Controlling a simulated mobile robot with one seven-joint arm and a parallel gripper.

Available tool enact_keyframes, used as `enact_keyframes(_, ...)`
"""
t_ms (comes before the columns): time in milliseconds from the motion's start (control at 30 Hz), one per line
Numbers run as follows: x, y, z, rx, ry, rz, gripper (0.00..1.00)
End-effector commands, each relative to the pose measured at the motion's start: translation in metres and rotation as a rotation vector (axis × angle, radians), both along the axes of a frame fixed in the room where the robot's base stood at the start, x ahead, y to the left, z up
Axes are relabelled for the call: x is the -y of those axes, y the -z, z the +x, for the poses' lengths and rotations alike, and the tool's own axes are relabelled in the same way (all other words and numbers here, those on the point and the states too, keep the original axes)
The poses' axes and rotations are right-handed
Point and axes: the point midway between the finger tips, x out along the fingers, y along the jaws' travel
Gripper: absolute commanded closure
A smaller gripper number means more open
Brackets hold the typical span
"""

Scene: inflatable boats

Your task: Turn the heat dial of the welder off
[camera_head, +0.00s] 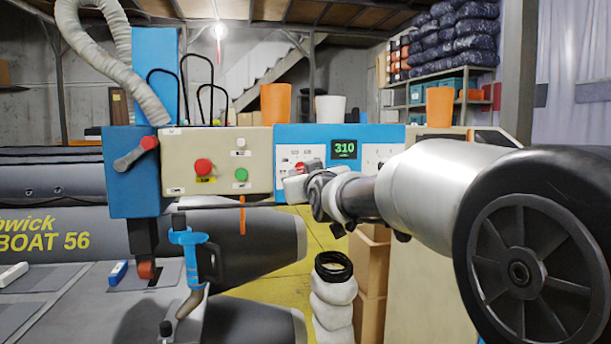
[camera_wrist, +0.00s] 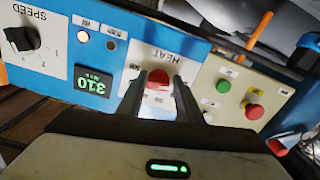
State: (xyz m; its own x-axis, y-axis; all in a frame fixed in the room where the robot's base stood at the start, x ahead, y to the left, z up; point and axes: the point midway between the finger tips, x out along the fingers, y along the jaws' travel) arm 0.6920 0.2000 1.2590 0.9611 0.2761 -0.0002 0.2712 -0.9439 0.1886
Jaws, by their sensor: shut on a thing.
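The welder's blue control panel (camera_head: 322,138) faces me in the head view, with a green display reading 310 (camera_head: 344,149). The red heat dial (camera_wrist: 158,78) is in the wrist view, on a white plate marked HEAT that appears upside down. My gripper (camera_wrist: 160,86) is shut on the dial, one finger on each side. In the head view my gripper (camera_head: 303,179) reaches the panel from the right and partly hides the dial. The dial's exact pointer setting cannot be made out.
A beige panel with a red button (camera_head: 203,167) and a green button (camera_head: 241,175) adjoins on the left in the head view. The black SPEED knob (camera_wrist: 22,38) shows in the wrist view. A blue-handled tool (camera_head: 190,250) hangs below. Orange and white cups stand above.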

Motion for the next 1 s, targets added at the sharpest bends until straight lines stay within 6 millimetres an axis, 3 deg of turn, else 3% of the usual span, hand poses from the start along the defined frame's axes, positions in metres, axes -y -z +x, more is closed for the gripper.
enact_keyframes(133, 0.000, -0.001, 0.000, 0.003, -0.001, -0.002, 0.90)
enact_keyframes(167, 0.000, -0.001, 0.000, 0.003, -0.001, -0.002, 0.64)
enact_keyframes(267, 0.000, -0.001, 0.000, 0.002, -0.001, -0.001, 0.49)
enact_keyframes(667, 0.002, -0.002, -0.008, 0.003, -0.001, 0.000, 0.49)
enact_keyframes(767, 0.007, -0.002, -0.024, 0.003, -0.001, 0.000, 0.49)
enact_keyframes(1000, 0.023, -0.003, -0.079, 0.004, -0.001, 0.000, 0.49)
